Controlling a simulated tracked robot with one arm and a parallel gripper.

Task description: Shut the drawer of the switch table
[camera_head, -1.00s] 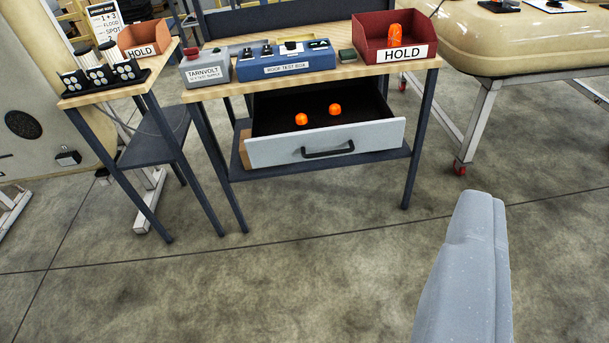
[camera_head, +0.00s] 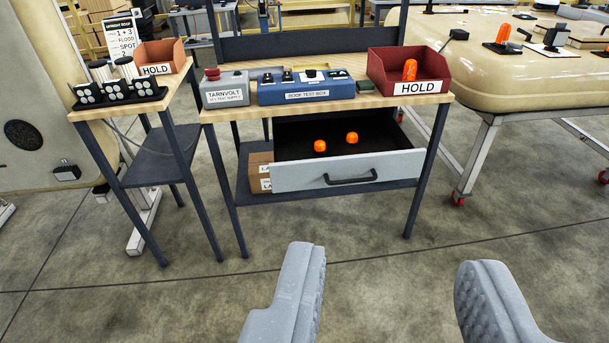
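The switch table (camera_head: 232,116) has a wooden top on dark legs and stands ahead of me. Its drawer (camera_head: 300,178) is pulled out toward me, with a light grey front and a black bar handle (camera_head: 351,178). Two orange domes, one on the left (camera_head: 320,146) and one on the right (camera_head: 352,138), lie inside the drawer. My gripper (camera_head: 385,285) shows as two grey fingers, wide apart and empty. It is in front of the drawer, low in the view, and touches nothing visible.
On the table stand a grey Tarnvolt box (camera_head: 225,92), a blue roof test box (camera_head: 300,91) and a red HOLD bin (camera_head: 408,72). A smaller table (camera_head: 150,170) stands left. A cream panel on a trolley (camera_head: 500,85) stands right. The floor before the drawer is clear.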

